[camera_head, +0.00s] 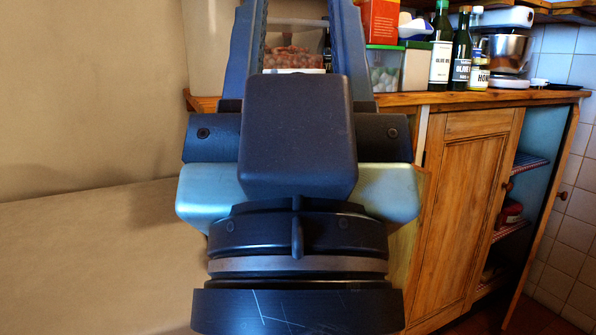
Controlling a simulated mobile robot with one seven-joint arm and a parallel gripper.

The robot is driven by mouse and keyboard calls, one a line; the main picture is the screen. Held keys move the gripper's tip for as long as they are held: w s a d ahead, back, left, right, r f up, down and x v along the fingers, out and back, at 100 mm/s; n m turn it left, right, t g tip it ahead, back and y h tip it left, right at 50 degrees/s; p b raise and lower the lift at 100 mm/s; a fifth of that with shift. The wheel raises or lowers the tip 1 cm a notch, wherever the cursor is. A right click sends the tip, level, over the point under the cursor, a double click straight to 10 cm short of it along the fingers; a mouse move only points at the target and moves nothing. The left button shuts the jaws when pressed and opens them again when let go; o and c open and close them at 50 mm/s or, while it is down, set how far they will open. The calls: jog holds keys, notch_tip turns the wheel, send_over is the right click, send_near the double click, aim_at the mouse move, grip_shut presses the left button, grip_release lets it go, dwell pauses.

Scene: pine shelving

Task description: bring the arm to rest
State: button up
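My gripper (297,12) fills the middle of the view, seen from behind with its wrist at the bottom. Its two dark fingers stand wide apart and point away from me, running up to the top edge, where their tips may be cut off. Nothing is seen held between them. In the gap, a clear container (293,57) with reddish contents shows farther back, partly hidden by the gripper.
The cabinet below has an open compartment (522,190) and a door (546,215) swung out. A bare wall (90,90) is left.

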notch_tip(320, 180, up, 27)
jog(key=p, duration=2.4)
jog(key=shift+f, duration=0.2)
jog(key=shift+f, duration=0.1)
